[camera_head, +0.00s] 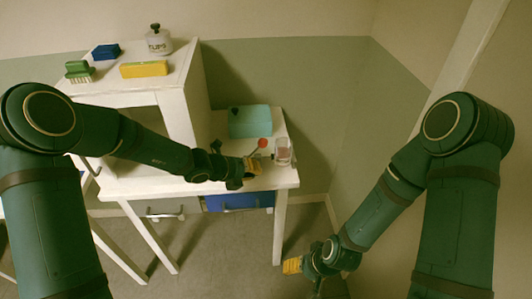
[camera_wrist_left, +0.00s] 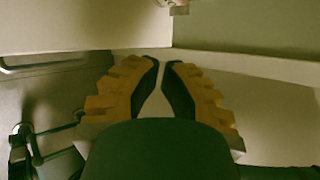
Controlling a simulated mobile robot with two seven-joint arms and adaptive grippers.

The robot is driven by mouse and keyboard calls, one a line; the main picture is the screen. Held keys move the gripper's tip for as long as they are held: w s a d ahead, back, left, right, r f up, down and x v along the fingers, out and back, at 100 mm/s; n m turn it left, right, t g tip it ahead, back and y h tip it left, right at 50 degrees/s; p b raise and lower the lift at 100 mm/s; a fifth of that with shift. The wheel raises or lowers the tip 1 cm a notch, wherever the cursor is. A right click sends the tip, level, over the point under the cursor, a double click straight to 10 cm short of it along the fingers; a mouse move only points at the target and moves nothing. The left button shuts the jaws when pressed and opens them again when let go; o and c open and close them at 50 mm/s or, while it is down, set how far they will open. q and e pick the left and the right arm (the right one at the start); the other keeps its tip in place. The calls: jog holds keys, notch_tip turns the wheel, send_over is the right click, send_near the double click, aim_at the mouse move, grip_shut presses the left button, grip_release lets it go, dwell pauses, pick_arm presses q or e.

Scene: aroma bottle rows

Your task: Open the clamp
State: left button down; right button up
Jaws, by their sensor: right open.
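No separate clamp stands out in either view. My left gripper (camera_head: 252,165) is over the lower white table (camera_head: 240,190), close to a thin rod with a red ball end (camera_head: 264,143) and a clear glass (camera_head: 283,152). In the left wrist view its fingertips (camera_wrist_left: 161,62) are close together with a narrow gap, and I see nothing between them. Whether it touches the rod is unclear. My right gripper (camera_head: 292,266) hangs low above the floor, away from the table, open and apparently empty.
A teal box (camera_head: 249,121) stands behind the glass. A blue drawer front (camera_head: 238,201) is under the tabletop. The higher white shelf (camera_head: 115,91) holds a labelled bottle (camera_head: 159,42), a yellow block (camera_head: 144,69), a blue block (camera_head: 105,51) and a green brush (camera_head: 79,69).

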pick_arm(q)
jog(key=shift+w+r+n+t, duration=0.4)
jog(key=shift+w+r+n, duration=0.55)
jog(key=shift+n, duration=0.15)
jog(key=shift+f, duration=0.1)
jog(key=b+x, duration=0.2)
jog(key=x, duration=0.7)
jog(key=shift+d+f, duration=0.15)
jog(key=shift+d, duration=0.2)
jog(key=shift+w+a+r+p, duration=0.35)
jog(key=shift+w+p, duration=0.05)
jog(key=shift+w, duration=0.1)
jog(key=shift+w+a+r+p, duration=0.35)
jog(key=shift+w, duration=0.1)
jog(key=shift+w+a+r, duration=0.15)
jog(key=shift+w+a, duration=0.05)
jog(key=shift+a, duration=0.05)
jog(key=shift+w+a+p, duration=0.25)
jog(key=shift+w+p, duration=0.05)
jog(key=shift+p, duration=0.15)
jog(key=shift+a+r+h, duration=0.4)
jog(key=shift+r+h, duration=0.05)
jog(key=shift+h, duration=0.45)
